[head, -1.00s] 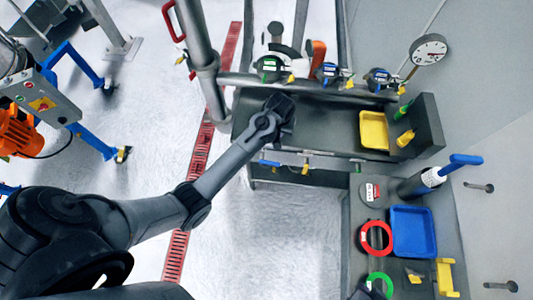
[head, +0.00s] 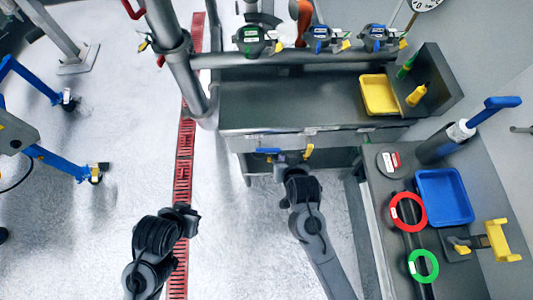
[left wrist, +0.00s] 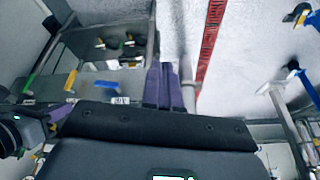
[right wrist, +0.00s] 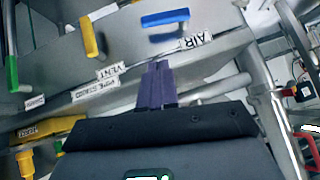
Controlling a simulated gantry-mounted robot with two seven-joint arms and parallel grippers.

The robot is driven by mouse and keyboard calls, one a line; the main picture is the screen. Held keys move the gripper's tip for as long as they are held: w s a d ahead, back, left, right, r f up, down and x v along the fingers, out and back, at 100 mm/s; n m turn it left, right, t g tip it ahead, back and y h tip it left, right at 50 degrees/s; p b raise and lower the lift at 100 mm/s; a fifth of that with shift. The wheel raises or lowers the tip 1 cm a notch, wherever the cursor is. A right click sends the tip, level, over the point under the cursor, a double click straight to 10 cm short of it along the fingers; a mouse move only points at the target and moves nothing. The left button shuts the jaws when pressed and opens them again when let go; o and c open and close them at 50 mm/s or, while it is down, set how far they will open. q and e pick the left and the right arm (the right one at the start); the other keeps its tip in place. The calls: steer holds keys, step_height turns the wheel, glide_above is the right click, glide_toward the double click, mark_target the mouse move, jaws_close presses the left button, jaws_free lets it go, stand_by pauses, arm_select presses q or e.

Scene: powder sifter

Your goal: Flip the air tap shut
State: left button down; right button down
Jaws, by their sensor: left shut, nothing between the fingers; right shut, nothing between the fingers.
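The air tap's blue handle (head: 268,151) sits on the front edge of the back bench. In the right wrist view the blue handle (right wrist: 165,18) lies roughly along the bench front, beside the AIR label (right wrist: 198,41). My right gripper (head: 290,172) is just in front of the taps; its shut, empty fingers (right wrist: 157,64) point at the panel below the blue handle, and I cannot tell whether they touch anything. My left gripper (head: 184,210) is shut and empty over the floor, left of the bench; its fingers show in the left wrist view (left wrist: 168,66).
A yellow tap handle (right wrist: 89,37) is beside the air tap at the VENT label (right wrist: 108,72). A green handle (right wrist: 12,75) is farther left. The right bench holds a blue tray (head: 444,197), a red ring (head: 408,212) and a green ring (head: 423,266).

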mark_target(275, 151)
arm_select(q)
steer(key=shift+s+f, duration=0.85)
steer(key=shift+f, duration=0.1)
arm_select(e)
steer(key=shift+w+r, duration=0.35)
steer(key=shift+w, duration=0.2)
